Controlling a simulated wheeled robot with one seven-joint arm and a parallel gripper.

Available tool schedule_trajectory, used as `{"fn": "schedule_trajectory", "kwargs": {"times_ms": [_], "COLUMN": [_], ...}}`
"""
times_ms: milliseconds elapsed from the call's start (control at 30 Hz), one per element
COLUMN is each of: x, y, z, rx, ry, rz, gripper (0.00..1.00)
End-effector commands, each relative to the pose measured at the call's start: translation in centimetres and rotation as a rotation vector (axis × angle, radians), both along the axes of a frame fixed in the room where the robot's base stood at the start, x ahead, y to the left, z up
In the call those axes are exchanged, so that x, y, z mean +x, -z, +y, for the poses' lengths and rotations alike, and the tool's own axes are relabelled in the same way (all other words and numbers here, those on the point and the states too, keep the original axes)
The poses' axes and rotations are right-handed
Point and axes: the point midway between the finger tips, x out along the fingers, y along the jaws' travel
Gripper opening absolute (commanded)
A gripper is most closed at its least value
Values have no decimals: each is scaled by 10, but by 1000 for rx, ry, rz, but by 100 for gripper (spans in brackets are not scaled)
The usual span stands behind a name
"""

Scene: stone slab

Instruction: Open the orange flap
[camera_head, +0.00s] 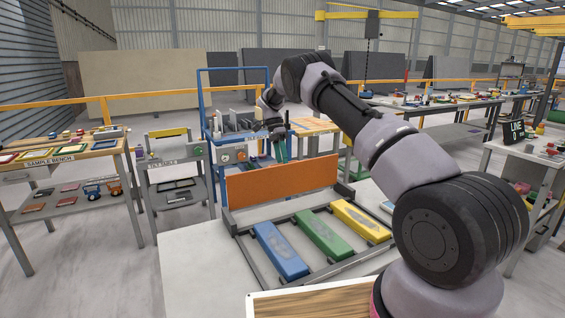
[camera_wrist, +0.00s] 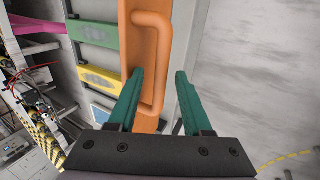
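The orange flap (camera_head: 280,183) stands raised, close to upright, along the back edge of a dark frame on the pale table. In the wrist view the flap (camera_wrist: 128,55) is seen nearly edge-on, with its orange loop handle (camera_wrist: 160,65). My gripper (camera_head: 280,150) is just behind the flap's top edge in the head view. In the wrist view its green fingers (camera_wrist: 160,75) are apart, with the lower part of the handle between them. A gap shows between the handle and the right finger; contact on the left side is unclear.
In front of the flap, the frame holds a blue bar (camera_head: 281,250), a green bar (camera_head: 323,234) and a yellow bar (camera_head: 360,220). A wooden-topped board (camera_head: 310,303) is at the near edge. A blue-framed cart (camera_head: 206,110) and the sample bench (camera_head: 60,152) stand beyond.

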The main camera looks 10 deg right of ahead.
Motion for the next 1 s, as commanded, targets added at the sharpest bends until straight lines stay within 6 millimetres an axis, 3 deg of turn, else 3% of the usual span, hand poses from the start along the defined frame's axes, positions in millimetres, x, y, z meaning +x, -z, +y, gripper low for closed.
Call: {"fn": "schedule_trajectory", "kwargs": {"times_ms": [267,500,700,1000], "x": [5,22,30,32], "y": [-8,-42,-60,-67], "z": [1,6,8,10], "rx": [-2,-2,-2,0], "ry": [0,0,0,1], "rz": [-2,-4,-1,-1], "gripper": [50,50,50,50]}}
